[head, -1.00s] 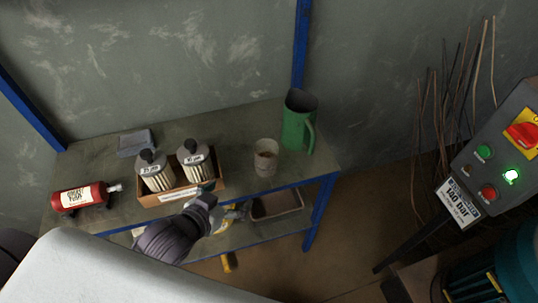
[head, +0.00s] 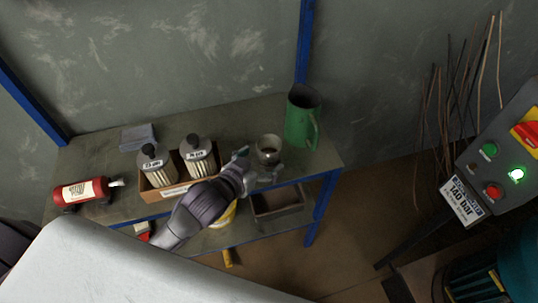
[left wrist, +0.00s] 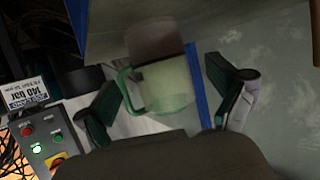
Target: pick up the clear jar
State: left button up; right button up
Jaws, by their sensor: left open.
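The clear jar (head: 268,148) stands upright near the front right of the bench top, with something brown inside. My left gripper (head: 258,163) is open at the jar, with its fingers around the jar's near side; part of the jar's lower body is hidden by them. In the left wrist view, the jar (left wrist: 155,42) shows its brown contents between the two spread fingers of my left gripper (left wrist: 165,100), and the green jug shows behind it. I cannot tell whether the fingers touch the jar. My right gripper is not in view.
A green jug (head: 300,124) stands close behind the jar on the right. A cardboard box (head: 178,191) with two bottles is to the left. A red bottle (head: 82,191) lies at the far left. A tray (head: 278,207) sits on the lower shelf.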

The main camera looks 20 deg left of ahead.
aim_at(263, 159)
pick_arm(q)
jog(key=x, duration=0.3)
jog(key=shift+w+f, duration=0.15)
jog(key=shift+w, duration=0.1)
jog(key=shift+c, duration=0.2)
jog(key=c, duration=1.3)
